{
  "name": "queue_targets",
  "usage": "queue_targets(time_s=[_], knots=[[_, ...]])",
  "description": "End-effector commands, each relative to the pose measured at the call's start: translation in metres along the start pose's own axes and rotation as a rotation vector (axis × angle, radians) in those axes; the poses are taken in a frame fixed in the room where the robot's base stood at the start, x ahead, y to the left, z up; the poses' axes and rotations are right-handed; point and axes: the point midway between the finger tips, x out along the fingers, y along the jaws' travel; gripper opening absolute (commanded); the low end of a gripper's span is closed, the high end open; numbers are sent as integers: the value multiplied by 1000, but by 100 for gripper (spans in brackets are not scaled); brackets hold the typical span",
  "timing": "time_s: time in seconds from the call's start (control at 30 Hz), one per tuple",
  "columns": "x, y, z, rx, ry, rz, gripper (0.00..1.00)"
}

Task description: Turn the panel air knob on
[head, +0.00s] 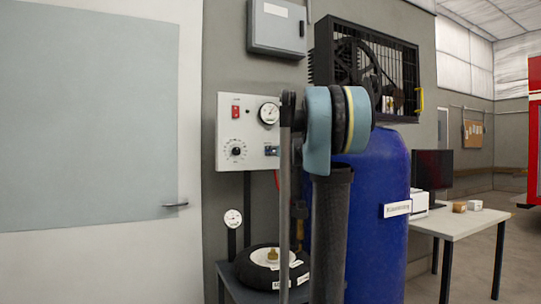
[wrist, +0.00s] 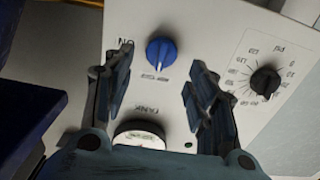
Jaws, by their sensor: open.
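The panel air knob (wrist: 160,53) is a round blue knob on the pale control panel (wrist: 225,30). In the wrist view it shows between my open fingers, with a pale mark on its lower edge. The label ON is upside down at its upper left. My gripper (wrist: 162,60) is open and empty, one finger on each side of the knob in the picture. I cannot tell whether the fingers touch it. In the head view the panel (head: 224,135) hangs on the wall and my arm covers its right edge. The knob (head: 271,150) shows small and dark blue there.
The panel also carries a tank gauge (wrist: 140,140), a black dial (wrist: 265,82) and a red switch (head: 235,112). A blue tank (head: 385,200) stands right of the panel. A round black-rimmed device (head: 260,262) sits on a stand below. A door (head: 90,240) is at left.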

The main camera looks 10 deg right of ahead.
Motion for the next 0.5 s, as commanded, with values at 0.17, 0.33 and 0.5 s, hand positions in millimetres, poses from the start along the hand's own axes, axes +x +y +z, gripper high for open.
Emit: queue_targets(time_s=[0.17,0.33,0.5], knots=[[26,-1,0,0,0,-2,52],[42,-1,0,0,0,-1,52],[49,-1,0,0,0,-1,52]])
